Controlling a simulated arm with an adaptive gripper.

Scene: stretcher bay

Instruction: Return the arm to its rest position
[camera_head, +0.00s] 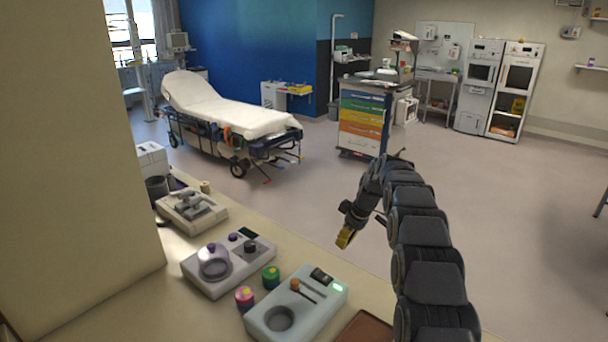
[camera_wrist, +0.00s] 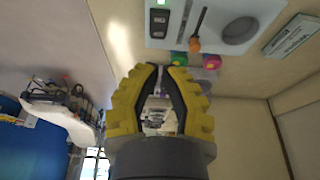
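My arm (camera_head: 425,240) rises from the lower right of the head view and bends over at its top. My gripper (camera_head: 345,237) hangs from it, past the counter's edge, with yellow fingers pointing down and to the left.
The counter (camera_head: 110,312) carries a grey device with a green light (camera_head: 297,303), a device with a purple ring (camera_head: 228,262), and pink (camera_head: 244,297) and green (camera_head: 271,276) knobs. A stretcher (camera_head: 230,113) and a drawer cart (camera_head: 362,120) stand beyond. Open floor (camera_head: 500,200) lies right.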

